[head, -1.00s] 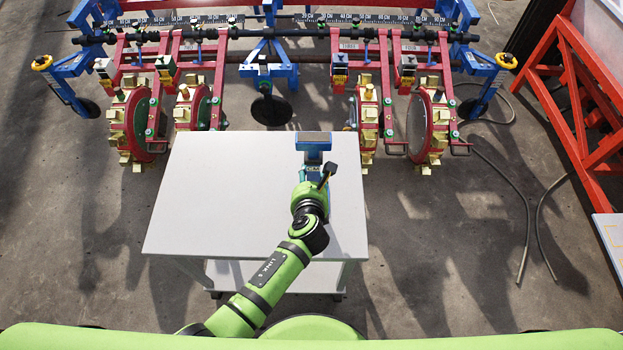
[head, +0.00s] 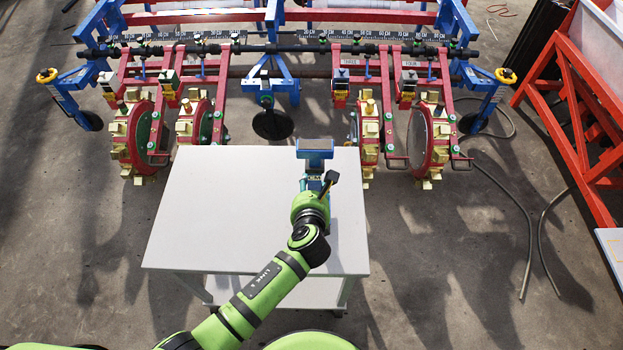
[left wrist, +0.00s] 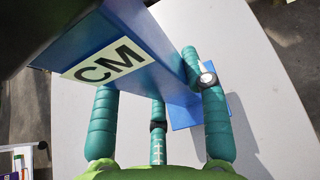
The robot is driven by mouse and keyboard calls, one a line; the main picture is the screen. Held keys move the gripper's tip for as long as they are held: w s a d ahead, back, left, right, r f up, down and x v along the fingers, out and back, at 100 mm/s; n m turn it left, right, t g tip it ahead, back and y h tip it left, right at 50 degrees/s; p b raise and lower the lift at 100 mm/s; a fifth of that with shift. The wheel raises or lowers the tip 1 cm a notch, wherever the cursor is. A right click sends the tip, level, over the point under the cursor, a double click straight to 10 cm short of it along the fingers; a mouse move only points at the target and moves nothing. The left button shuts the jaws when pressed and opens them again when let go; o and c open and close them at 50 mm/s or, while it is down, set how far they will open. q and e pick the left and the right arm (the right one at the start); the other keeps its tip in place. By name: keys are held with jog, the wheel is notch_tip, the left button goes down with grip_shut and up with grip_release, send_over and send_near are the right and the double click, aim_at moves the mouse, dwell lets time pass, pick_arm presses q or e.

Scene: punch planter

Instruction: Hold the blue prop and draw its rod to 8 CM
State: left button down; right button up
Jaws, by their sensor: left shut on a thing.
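The blue prop (head: 315,145) stands near the far right edge of the white table, with a wide blue top. In the left wrist view its blue body (left wrist: 172,45) fills the upper middle and bears a white label reading CM (left wrist: 107,64). Its blue base (left wrist: 183,117) shows near the table top. My left gripper (head: 318,180) is at the prop, on its near side. In the left wrist view its teal fingers (left wrist: 150,75) are closed around the prop. The rod and the number before CM cannot be made out. My right gripper is not in view.
The white table (head: 230,215) is otherwise bare, with free room left of the prop. The planter, with red wheels (head: 140,140) and a toolbar with a CM scale (head: 340,37), stands just beyond it. A red frame (head: 585,130) and hoses (head: 535,230) lie to the right.

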pick_arm(q)
jog(key=shift+f, duration=1.1)
jog(key=shift+f, duration=0.2)
jog(key=c, duration=1.3)
grip_release()
jog(key=shift+f, duration=0.1)
grip_shut()
